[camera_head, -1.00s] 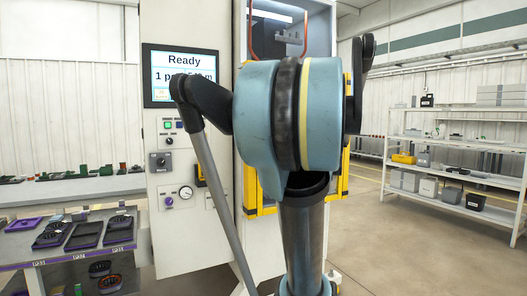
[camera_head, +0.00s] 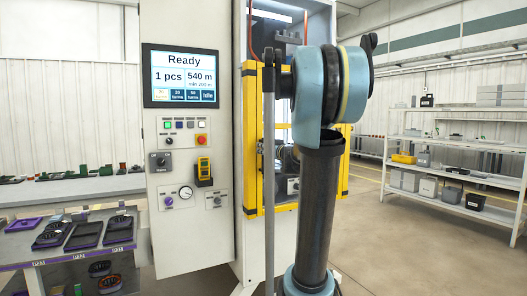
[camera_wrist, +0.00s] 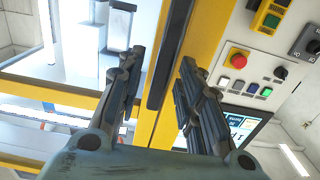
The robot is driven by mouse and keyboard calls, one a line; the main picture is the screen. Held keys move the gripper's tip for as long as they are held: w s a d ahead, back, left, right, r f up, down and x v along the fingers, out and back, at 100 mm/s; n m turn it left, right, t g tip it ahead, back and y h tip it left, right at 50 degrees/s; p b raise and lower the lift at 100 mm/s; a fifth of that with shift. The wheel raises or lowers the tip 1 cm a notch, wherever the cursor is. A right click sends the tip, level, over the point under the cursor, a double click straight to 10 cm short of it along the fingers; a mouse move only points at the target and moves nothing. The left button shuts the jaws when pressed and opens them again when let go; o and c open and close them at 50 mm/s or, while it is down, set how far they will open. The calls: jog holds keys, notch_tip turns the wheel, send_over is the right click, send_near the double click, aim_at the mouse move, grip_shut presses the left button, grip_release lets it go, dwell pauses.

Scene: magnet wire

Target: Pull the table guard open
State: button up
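The table guard is a yellow frame (camera_head: 250,140) on the front of the machine, and it looks closed in the head view. In the wrist view the yellow frame (camera_wrist: 207,45) runs up the middle, with a long dark handle bar (camera_wrist: 171,50) on it. My gripper (camera_wrist: 161,62) is open, with one finger on each side of the handle bar's line. I cannot tell whether the fingers touch the bar. In the head view my arm covers the middle of the guard and hides most of the gripper.
The control panel with a "Ready" screen (camera_head: 181,76) and a red button (camera_head: 201,140) stands left of the guard. A table with dark trays (camera_head: 84,236) is at the left. A white shelf rack (camera_head: 455,165) is at the right. The floor (camera_head: 400,240) between is clear.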

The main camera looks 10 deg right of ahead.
jog(key=shift+x, duration=0.95)
jog(key=shift+c, duration=0.3)
grip_shut()
